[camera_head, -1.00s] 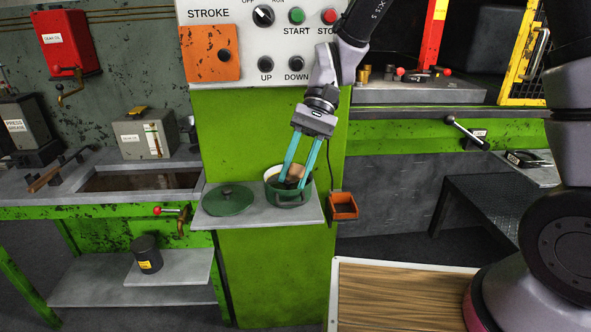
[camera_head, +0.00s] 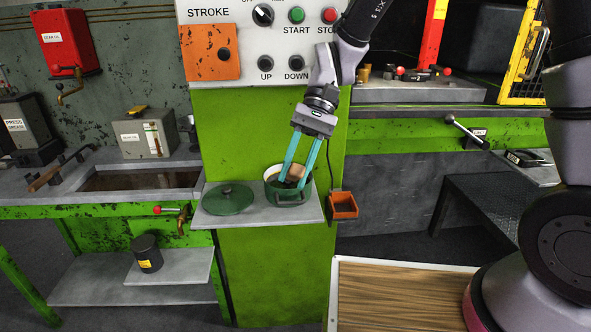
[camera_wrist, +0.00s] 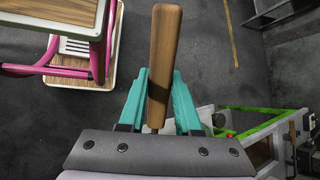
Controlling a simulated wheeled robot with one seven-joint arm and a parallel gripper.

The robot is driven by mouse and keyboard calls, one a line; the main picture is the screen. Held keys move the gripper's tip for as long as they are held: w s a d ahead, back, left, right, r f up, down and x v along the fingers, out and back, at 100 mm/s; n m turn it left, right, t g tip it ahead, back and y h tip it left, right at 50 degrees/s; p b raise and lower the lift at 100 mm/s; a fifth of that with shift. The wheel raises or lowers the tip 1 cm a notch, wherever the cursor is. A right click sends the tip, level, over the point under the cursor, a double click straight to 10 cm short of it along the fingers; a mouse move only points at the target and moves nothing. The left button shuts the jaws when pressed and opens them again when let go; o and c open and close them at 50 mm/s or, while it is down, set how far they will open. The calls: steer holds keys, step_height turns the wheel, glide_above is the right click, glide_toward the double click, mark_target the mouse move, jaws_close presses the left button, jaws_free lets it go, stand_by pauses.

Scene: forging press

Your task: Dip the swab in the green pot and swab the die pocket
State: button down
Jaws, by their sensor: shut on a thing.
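The green pot (camera_head: 291,199) stands open on a small grey shelf on the front of the green press column. My gripper (camera_head: 292,180) points down into the pot's mouth, its teal fingers shut on the swab. The swab's wooden handle (camera_head: 297,172) shows between the fingers at the pot's rim. In the wrist view the handle (camera_wrist: 165,62) stands out from between the teal fingers. The swab's head is hidden, so I cannot tell how deep it sits in the pot. I cannot make out the die pocket in either view.
The pot's green lid (camera_head: 228,198) lies left of the pot on the shelf (camera_head: 256,218). An orange holder (camera_head: 343,205) hangs right of the shelf. A control panel (camera_head: 282,52) is above. The press bed (camera_head: 420,92) is at right, with a yellow guard (camera_head: 524,58) beside it.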

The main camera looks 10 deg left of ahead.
steer(key=shift+r, duration=3.75)
steer(key=shift+r, duration=1.5)
